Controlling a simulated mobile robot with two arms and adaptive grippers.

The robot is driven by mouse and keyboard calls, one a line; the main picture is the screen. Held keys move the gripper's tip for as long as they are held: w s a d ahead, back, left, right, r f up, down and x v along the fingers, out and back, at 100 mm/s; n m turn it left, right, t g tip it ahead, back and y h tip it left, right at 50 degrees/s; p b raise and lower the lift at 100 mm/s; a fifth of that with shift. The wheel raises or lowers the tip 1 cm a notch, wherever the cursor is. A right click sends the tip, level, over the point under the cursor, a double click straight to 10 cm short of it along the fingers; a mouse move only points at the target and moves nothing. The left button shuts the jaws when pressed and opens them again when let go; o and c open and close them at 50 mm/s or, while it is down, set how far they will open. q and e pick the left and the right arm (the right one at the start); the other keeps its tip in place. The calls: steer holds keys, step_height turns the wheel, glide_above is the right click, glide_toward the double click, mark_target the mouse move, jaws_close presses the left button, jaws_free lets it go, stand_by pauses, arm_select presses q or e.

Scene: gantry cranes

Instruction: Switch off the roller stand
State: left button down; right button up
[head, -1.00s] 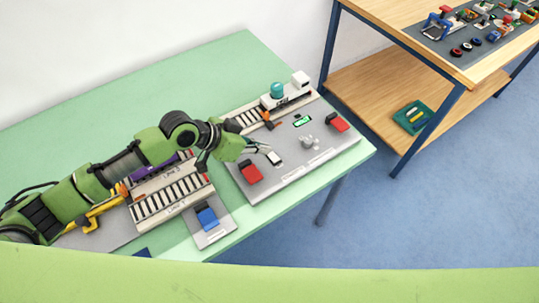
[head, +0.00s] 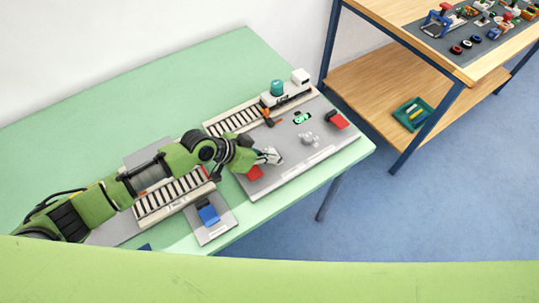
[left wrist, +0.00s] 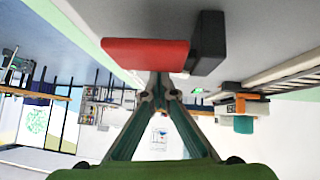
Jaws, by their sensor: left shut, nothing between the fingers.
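Roller tracks on grey plates stand on the green table, one (head: 170,199) at the left and one (head: 236,121) at the back; I cannot tell which is the roller stand. A red switch paddle (head: 255,173) sits at the left of the right-hand grey panel (head: 290,167), partly hidden by my gripper. In the left wrist view the paddle (left wrist: 145,54) is beside a black block (left wrist: 208,43). My left gripper (head: 272,156) is shut and empty, its tips close to the paddle; I cannot tell whether they touch. My right gripper is out of view.
The panel also carries a second red switch (head: 337,121), a grey knob (head: 309,138) and a small green display (head: 302,118). A blue switch (head: 208,213) is on a separate plate. A wooden shelf unit (head: 370,75) stands at the right.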

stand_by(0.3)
arm_select(q)
steer(key=shift+w+a+r, duration=0.2)
steer(key=shift+w+a, duration=0.15)
steer(key=shift+w, duration=0.25)
steer(key=shift+r, duration=0.15)
